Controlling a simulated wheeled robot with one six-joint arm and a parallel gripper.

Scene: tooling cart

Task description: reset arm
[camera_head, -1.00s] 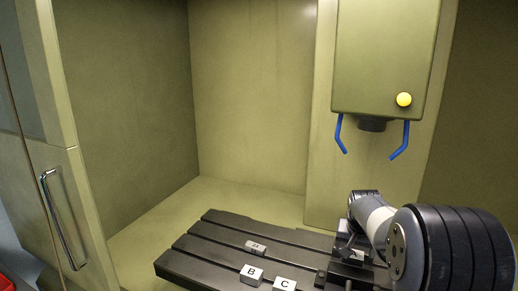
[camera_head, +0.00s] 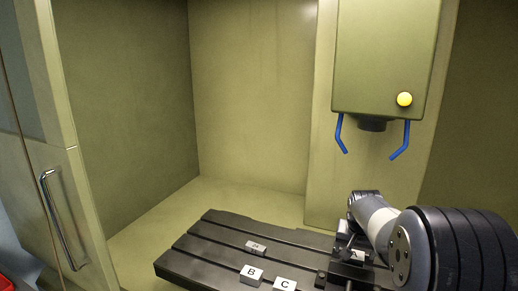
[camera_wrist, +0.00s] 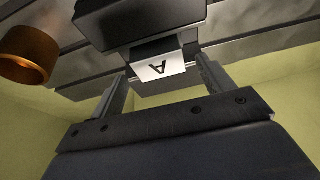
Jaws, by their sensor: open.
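My gripper (camera_head: 345,243) is low over the right end of the black slotted table, with my arm reaching in from the right. In the wrist view, its two fingers (camera_wrist: 163,84) are apart, with nothing clamped between them. A block with a white face marked A (camera_wrist: 160,66) shows beyond and between the fingertips, set in a dark metal fixture (camera_wrist: 140,20). The A face also shows in the head view (camera_head: 357,256), just right of the gripper. The gripper and arm hide part of the fixture.
The slotted table (camera_head: 215,247) carries plates marked B (camera_head: 251,275) and C (camera_head: 284,285) and a small grey plate (camera_head: 255,247). A machine head (camera_head: 385,60) with blue nozzles hangs above. A copper-coloured cylinder (camera_wrist: 27,55) is at the wrist view's left. The enclosure floor at left is clear.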

